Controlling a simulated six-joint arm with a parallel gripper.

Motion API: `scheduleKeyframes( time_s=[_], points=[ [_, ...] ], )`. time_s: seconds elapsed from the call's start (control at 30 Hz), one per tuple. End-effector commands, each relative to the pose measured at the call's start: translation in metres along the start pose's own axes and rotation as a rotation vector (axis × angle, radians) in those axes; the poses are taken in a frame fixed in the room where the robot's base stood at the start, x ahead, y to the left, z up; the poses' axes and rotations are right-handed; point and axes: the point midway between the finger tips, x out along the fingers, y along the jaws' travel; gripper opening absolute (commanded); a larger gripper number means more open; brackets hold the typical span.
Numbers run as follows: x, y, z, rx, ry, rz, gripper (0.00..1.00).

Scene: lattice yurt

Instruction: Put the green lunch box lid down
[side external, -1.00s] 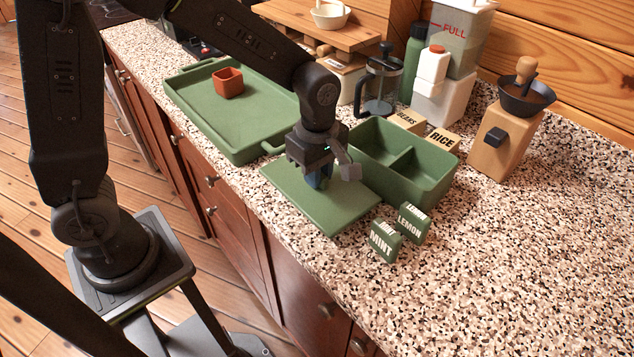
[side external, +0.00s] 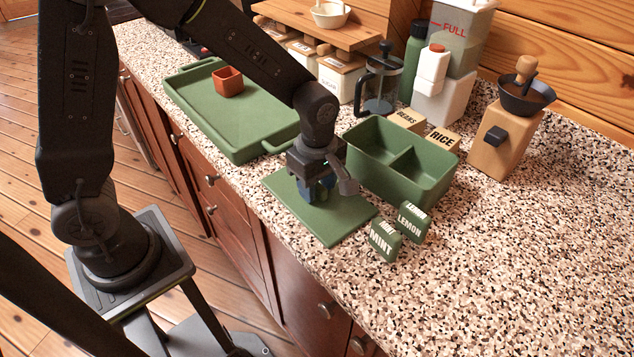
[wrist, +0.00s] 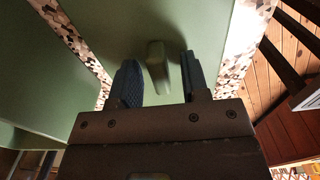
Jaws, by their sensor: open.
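The green lunch box lid (side external: 337,228) lies flat on the speckled counter, in front of the open green lunch box (side external: 417,177), which has a divider inside. In the wrist view the lid (wrist: 205,32) fills much of the picture, with its raised green handle (wrist: 157,62) in the middle. My gripper (side external: 320,194) is low over the lid, pointing down. In the wrist view my gripper (wrist: 158,80) is open, with its blue fingers on either side of the handle and a visible gap at each side.
A green tray (side external: 200,115) with an orange cup (side external: 228,81) lies behind left. BEANS and RICE (side external: 443,140) tags, a French press (side external: 379,85) and a grinder (side external: 503,140) are behind. The front-right counter is clear.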

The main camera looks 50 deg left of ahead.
Motion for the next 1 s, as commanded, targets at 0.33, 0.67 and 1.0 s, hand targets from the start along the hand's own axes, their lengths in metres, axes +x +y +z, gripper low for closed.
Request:
scheduleKeyframes(
  time_s=[0.33,0.67,1.0],
  points=[
    [-0.021,0.001,0.0,0.0,-0.001,0.006,0.42],
    [-0.089,0.001,0.0,0.0,-0.001,0.006,0.42],
    [-0.123,0.0,0.0,0.0,0.0,0.001,0.42]
  ],
)
